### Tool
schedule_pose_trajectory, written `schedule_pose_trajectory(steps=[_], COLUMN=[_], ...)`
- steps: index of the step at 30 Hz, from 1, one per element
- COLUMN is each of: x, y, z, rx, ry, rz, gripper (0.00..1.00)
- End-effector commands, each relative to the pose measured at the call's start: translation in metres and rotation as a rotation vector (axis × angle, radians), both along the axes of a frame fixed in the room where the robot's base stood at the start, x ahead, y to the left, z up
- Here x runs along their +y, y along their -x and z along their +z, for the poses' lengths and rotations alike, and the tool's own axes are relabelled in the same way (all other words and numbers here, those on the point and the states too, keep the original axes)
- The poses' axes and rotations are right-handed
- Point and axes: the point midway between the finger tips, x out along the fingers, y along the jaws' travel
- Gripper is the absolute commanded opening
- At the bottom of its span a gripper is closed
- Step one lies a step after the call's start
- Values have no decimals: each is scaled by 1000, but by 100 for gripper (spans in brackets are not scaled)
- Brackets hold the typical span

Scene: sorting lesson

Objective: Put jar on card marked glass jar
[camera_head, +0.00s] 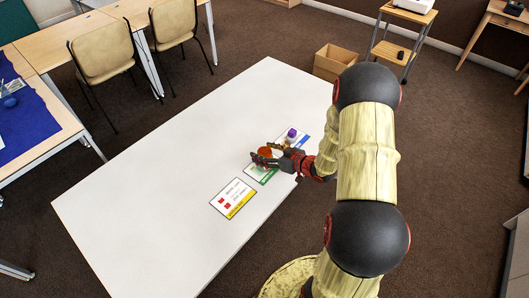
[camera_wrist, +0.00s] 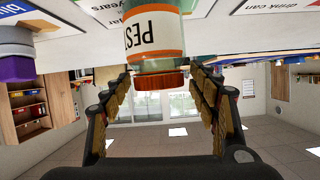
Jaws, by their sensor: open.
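The jar has greenish glass, an orange lid and a white label reading "PES…". In the wrist view, which is upside down, the jar (camera_wrist: 152,35) is at top centre, its base cut off. My gripper (camera_wrist: 160,84) is open, with one finger on each side of the orange lid and gaps visible. In the head view my gripper (camera_head: 272,160) is low over the table, around the jar's orange lid (camera_head: 265,152). The jar is at the green-edged middle card (camera_head: 262,175), which is partly hidden; its title is unreadable. Whether the base touches the card is hidden.
A purple-capped item (camera_head: 291,132) stands on the blue-edged card (camera_head: 302,142) behind my gripper. The yellow-edged card (camera_head: 233,198), nearer the front, is bare. The white table (camera_head: 150,190) is clear to the left. A cardboard box (camera_head: 335,62) stands beyond its far edge.

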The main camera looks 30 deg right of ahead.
Motion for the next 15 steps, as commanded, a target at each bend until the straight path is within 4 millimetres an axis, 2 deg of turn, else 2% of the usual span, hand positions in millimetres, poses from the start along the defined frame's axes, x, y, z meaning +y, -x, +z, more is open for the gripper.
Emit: schedule_pose_trajectory(steps=[5,15], x=[-9,-30], y=[20,79], z=[11,38], rx=[1,-1], ry=[0,0], rz=[-4,-5], gripper=[60,60])
